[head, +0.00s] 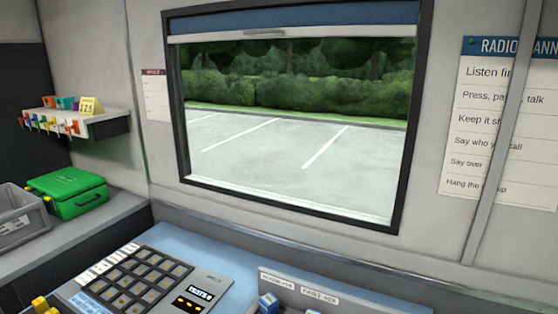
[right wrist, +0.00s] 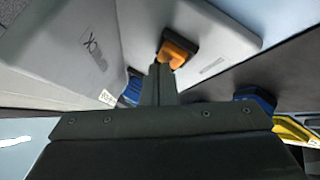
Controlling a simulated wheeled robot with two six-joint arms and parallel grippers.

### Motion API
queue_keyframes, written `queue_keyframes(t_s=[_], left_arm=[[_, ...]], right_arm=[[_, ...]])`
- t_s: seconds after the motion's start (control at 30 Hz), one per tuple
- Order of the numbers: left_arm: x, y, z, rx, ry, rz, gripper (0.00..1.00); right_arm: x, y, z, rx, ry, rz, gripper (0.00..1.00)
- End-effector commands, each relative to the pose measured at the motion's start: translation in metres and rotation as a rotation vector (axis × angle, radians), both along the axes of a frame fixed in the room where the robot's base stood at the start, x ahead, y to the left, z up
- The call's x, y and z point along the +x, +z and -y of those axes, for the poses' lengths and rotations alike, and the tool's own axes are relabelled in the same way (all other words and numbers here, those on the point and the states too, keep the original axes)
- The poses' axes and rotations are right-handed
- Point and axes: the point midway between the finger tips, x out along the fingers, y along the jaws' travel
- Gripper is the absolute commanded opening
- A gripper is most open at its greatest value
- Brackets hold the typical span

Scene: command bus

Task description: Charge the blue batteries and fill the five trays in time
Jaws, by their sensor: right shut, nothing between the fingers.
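My right gripper (right wrist: 160,72) is shut and empty in the right wrist view. Its tips appear close to an orange block (right wrist: 178,48) on a pale grey unit; I cannot tell if they touch. A blue piece (right wrist: 132,90), perhaps a battery, shows left of the fingers, partly hidden. Another blue piece (right wrist: 255,97) lies right of them. In the head view a blue piece (head: 268,302) stands at the bottom edge beside small labels, cut off by the frame. A grey panel with a grid of square slots (head: 147,276) lies on the blue worktop. The trays cannot be made out clearly.
A yellow piece (head: 42,304) sits at the bottom left; a yellow-edged thing (right wrist: 292,130) shows in the wrist view. A green case (head: 66,192) and a grey crate (head: 20,218) stand on the left counter. A window (head: 295,125) is behind. Blue worktop (head: 205,248) behind the panel is clear.

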Motion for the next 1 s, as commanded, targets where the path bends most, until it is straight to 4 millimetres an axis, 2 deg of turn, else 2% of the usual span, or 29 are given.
queue_keyframes(t_s=[0.53, 0.83, 1.0], left_arm=[[0.0, -0.003, 0.0, 0.0, 0.0, 0.0, 0.36], [0.0, 0.006, 0.0, 0.0, 0.0, 0.0, 0.36], [0.0, 0.006, 0.0, 0.0, 0.0, 0.0, 0.36]], right_arm=[[0.0, -0.004, 0.0, 0.0, 0.0, 0.0, 0.0], [0.0, 0.009, 0.0, 0.0, 0.0, 0.0, 0.0], [0.0, 0.009, 0.0, 0.0, 0.0, 0.0, 0.0]])
